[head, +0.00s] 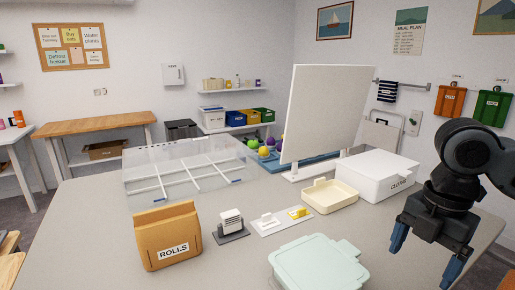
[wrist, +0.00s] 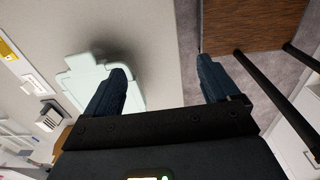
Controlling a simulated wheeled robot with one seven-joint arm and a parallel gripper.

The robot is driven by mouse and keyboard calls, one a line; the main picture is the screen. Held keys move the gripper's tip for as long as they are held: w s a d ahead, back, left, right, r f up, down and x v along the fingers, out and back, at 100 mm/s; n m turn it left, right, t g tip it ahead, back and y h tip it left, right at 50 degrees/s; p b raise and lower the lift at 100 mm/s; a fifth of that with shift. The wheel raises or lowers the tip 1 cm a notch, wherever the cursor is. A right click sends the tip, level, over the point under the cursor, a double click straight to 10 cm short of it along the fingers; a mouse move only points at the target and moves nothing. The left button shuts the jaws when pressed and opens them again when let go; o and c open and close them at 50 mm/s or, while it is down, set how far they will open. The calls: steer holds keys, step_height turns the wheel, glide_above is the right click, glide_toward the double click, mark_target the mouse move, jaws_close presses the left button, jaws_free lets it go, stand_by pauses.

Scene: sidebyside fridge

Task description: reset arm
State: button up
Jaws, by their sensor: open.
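My gripper (head: 425,258) is at the right of the head view, above the right edge of the grey table (head: 214,197). Its two blue fingers point down and are spread apart, with nothing between them. In the wrist view my gripper (wrist: 160,85) also shows open and empty. The table edge and the floor lie below the fingers there. A pale green lidded box (head: 318,262) stands on the table to the left of my gripper in the head view. It also shows beside the left finger in the wrist view (wrist: 82,78).
A white box (head: 375,178) and a cream tray (head: 330,195) stand behind. A white upright panel (head: 325,115), a clear divided tray (head: 185,172) and a tan ROLLS holder (head: 168,235) are on the table. In the wrist view, a brown wooden surface (wrist: 255,22) lies beyond the table edge.

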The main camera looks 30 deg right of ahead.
steer(key=w+a+r+m+t+y, duration=0.35)
steer(key=w+a+t, duration=0.2)
steer(key=a, duration=0.45)
steer(key=w+a+r+m+t+y, duration=0.2)
steer(key=w+a+r+m+t, duration=0.25)
steer(key=w+a, duration=0.35)
steer(key=w+a+r+m+t+y, duration=0.3)
steer(key=w+a+t, duration=0.25)
steer(key=a, duration=0.55)
steer(key=s+f+m+h, duration=0.9)
steer(key=s+f+m, duration=0.2)
steer(key=s+f, duration=0.45)
steer(key=s+d+f+n, duration=0.1)
steer(key=s+d+n, duration=0.1)
steer(key=s, duration=0.9)
steer(key=s+d+f+n+g, duration=0.1)
steer(key=s+d, duration=0.3)
steer(key=s, duration=0.7)
steer(key=shift+s+d+f+n, duration=0.25)
steer(key=shift+d+f+n, duration=0.15)
steer(key=shift+f+n, duration=0.15)
